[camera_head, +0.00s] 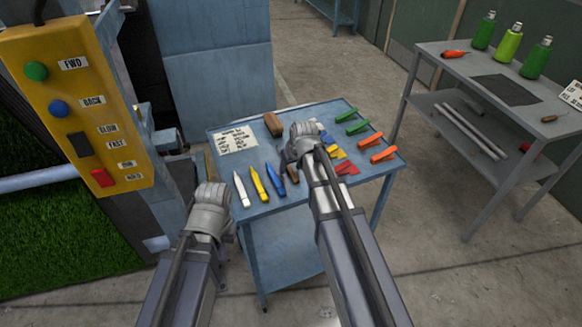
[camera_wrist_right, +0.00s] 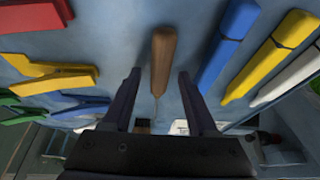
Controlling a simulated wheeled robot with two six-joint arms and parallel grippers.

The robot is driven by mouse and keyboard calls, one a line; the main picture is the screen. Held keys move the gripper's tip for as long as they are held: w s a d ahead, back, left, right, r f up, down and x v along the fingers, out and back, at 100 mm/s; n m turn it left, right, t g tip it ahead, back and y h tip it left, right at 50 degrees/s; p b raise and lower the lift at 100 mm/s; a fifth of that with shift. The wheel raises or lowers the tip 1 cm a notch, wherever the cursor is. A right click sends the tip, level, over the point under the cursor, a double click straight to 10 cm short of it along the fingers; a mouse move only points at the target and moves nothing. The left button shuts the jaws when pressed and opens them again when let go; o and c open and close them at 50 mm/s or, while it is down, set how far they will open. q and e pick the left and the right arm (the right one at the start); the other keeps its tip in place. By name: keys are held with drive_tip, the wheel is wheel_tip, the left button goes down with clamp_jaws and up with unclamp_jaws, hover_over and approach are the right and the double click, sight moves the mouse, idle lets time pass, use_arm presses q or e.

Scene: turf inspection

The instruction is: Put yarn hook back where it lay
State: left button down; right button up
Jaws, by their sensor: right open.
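The yarn hook (camera_wrist_right: 164,58), a brown wooden handle with a thin metal shank, appears over the blue table (camera_wrist_right: 90,18) in the right wrist view. My right gripper (camera_wrist_right: 160,74) is open, with one finger on each side of the hook and a visible gap to both. I cannot tell whether the hook touches the table top. In the head view, part of its brown handle (camera_head: 292,173) shows beside my right gripper (camera_head: 290,160). My left gripper (camera_head: 213,196) hangs near the table's left front corner, and its fingers are hidden.
White, yellow and blue markers (camera_head: 258,184) lie left of the hook. Green and orange clips (camera_head: 369,141) and small red and yellow pieces lie right. A brown block (camera_head: 273,124) and a paper note (camera_head: 235,139) are behind. A yellow control box (camera_head: 78,105) hangs left.

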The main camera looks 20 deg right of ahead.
drive_tip(key=a+p+v, duration=0.1)
drive_tip(key=p+v, duration=1)
drive_tip(key=v, duration=0.1)
drive_tip(key=s+a+f+n+g+h, duration=0.1)
drive_tip(key=s+a+g, duration=0.1)
drive_tip(key=s+a, duration=0.4)
drive_tip(key=s+a+n+g+h, duration=0.1)
drive_tip(key=s+a+g, duration=0.2)
drive_tip(key=s+a, duration=0.4)
drive_tip(key=s, duration=0.6)
drive_tip(key=shift+s+f, duration=0.2)
drive_tip(key=shift+f, duration=0.15)
